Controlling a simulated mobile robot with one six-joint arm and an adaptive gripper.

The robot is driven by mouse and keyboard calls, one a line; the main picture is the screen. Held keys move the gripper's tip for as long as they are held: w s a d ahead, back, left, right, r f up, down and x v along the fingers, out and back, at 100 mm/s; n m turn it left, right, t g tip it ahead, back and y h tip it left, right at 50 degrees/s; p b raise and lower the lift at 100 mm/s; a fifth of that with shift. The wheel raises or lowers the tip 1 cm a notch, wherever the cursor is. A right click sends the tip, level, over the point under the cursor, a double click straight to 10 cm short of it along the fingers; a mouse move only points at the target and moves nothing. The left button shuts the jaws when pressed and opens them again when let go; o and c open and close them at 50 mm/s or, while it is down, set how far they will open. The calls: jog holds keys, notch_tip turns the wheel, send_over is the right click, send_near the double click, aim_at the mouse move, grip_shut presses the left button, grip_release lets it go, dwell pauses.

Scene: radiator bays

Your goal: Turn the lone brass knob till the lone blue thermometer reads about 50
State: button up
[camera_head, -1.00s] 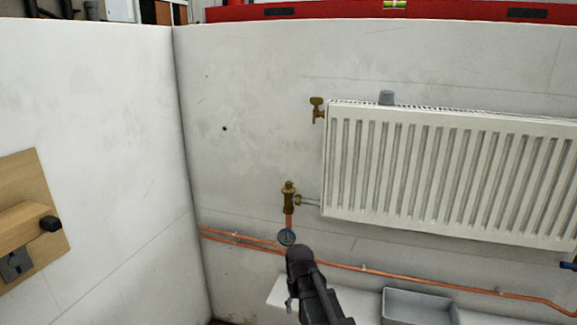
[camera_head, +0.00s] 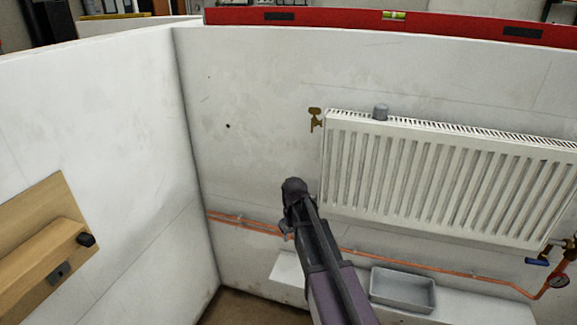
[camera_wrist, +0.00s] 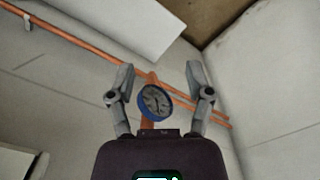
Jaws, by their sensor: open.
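The blue-rimmed thermometer (camera_wrist: 155,102) shows in the wrist view, on a short copper pipe between my fingers in the picture. Its dial faces me, but the reading is too small to make out. My gripper (camera_wrist: 160,78) is open, one finger on each side of the thermometer in the picture; touching cannot be told. In the head view my gripper (camera_head: 291,195) is at the left end of the radiator, in front of where the brass valve and its knob stood earlier. The knob and thermometer are hidden there, and the knob does not show in the wrist view.
The white radiator (camera_head: 430,175) hangs right of my gripper, with a brass key-shaped fitting (camera_head: 315,119) at its upper left. Copper pipes (camera_head: 400,256) run along the wall above a grey tray (camera_head: 402,290).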

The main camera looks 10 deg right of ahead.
jog(key=w+r+p, duration=0.4)
jog(key=r+p, duration=0.5)
jog(key=w+r+n+p, duration=0.1)
jog(key=w+r+p, duration=0.2)
jog(key=r+p, duration=0.6)
jog(key=w+r+p, duration=0.4)
jog(key=r+p, duration=0.5)
jog(key=r, duration=0.1)
jog(key=shift+w+d+r, duration=0.3)
jog(key=shift+w+d, duration=0.05)
jog(key=shift+f, duration=0.25)
notch_tip(320, 180, down, 13)
jog(key=b, duration=1.3)
jog(key=shift+f+b, duration=0.2)
jog(key=shift+b, duration=0.15)
jog(key=shift+c, duration=0.2)
grip_shut()
